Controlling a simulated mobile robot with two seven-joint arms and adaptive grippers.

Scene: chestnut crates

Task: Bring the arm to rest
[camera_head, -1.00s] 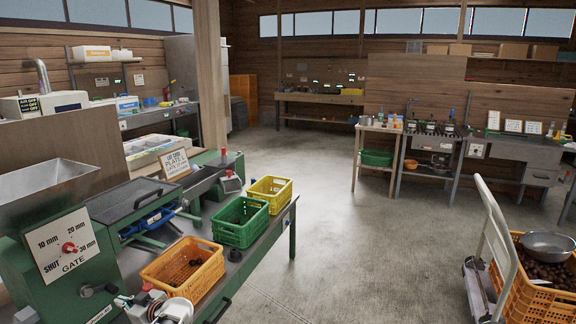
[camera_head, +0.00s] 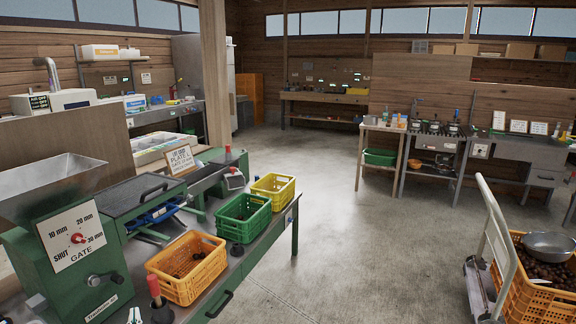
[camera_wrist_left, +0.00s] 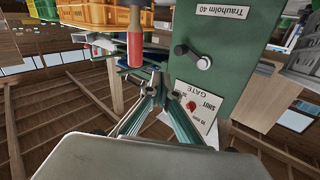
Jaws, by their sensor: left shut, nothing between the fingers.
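My left gripper (camera_head: 134,316) shows only as a small pale tip at the bottom edge of the head view, beside the red-handled tool (camera_head: 154,290). In the left wrist view its two fingers (camera_wrist_left: 162,92) come together, with nothing between them. The same tool (camera_wrist_left: 135,45) hangs upside down in that view, just beyond the fingers. The green machine with the gate dial (camera_head: 78,238) stands just left of the gripper and fills the right of the wrist view (camera_wrist_left: 222,60). My right gripper is not in view.
Orange (camera_head: 187,290), green (camera_head: 245,236) and yellow (camera_head: 273,204) crates line the bench. A cart carries a crate of chestnuts (camera_head: 535,303) with a metal bowl (camera_head: 549,246). Open concrete floor (camera_head: 345,240) lies between the bench and the cart.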

